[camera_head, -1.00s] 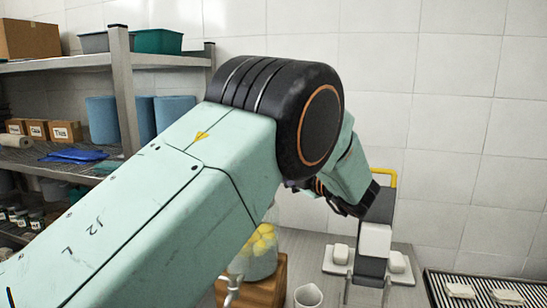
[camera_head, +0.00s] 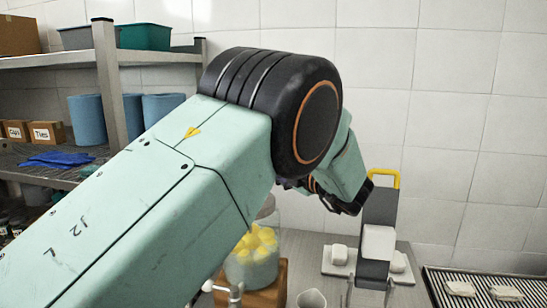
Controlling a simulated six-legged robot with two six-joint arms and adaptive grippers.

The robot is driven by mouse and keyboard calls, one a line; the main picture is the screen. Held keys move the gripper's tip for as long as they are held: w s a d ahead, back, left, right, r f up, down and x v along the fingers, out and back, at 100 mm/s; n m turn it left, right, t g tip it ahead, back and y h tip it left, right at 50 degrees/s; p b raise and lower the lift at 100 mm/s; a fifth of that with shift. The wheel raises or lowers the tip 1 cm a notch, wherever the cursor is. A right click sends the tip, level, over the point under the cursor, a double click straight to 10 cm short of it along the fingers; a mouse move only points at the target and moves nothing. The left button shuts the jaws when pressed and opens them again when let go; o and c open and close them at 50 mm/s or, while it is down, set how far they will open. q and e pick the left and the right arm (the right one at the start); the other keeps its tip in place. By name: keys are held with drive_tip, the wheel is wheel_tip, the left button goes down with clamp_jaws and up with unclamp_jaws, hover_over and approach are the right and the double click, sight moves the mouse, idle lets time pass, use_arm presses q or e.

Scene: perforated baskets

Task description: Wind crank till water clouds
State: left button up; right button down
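My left arm crosses the view from the left. Its gripper (camera_head: 368,292) seems to be the dark unit with a white block, pointing down at the lower right. Its two thin fingers look spread with nothing visible between them; their tips run out of the bottom edge. A clear jar of cloudy-looking liquid and yellow pieces (camera_head: 252,266) stands on a wooden stand (camera_head: 270,293), partly behind my arm. A pale tap-like or crank-like fitting (camera_head: 235,292) shows at its front, apart from my gripper. I cannot tell which it is. My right gripper is not in view.
A white cup (camera_head: 311,299) stands right of the stand. A slatted rack (camera_head: 435,290) holds white bars at the right. Shelves (camera_head: 55,61) with tubs and blue rolls fill the left.

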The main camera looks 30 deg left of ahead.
use_arm(q)
drive_tip(key=shift+w+a+f, duration=0.55)
drive_tip(key=shift+w+a, duration=0.05)
drive_tip(key=shift+w, duration=0.1)
drive_tip(key=shift+s+d+r, duration=0.55)
drive_tip(key=shift+s+d, duration=0.15)
drive_tip(key=shift+s, duration=0.05)
drive_tip(key=c, duration=0.4)
drive_tip(key=shift+w+a+f, duration=0.3)
drive_tip(key=shift+w+a, duration=0.15)
drive_tip(key=shift+w, duration=0.05)
drive_tip(key=c, duration=0.5)
drive_tip(key=shift+s, duration=0.1)
clamp_jaws()
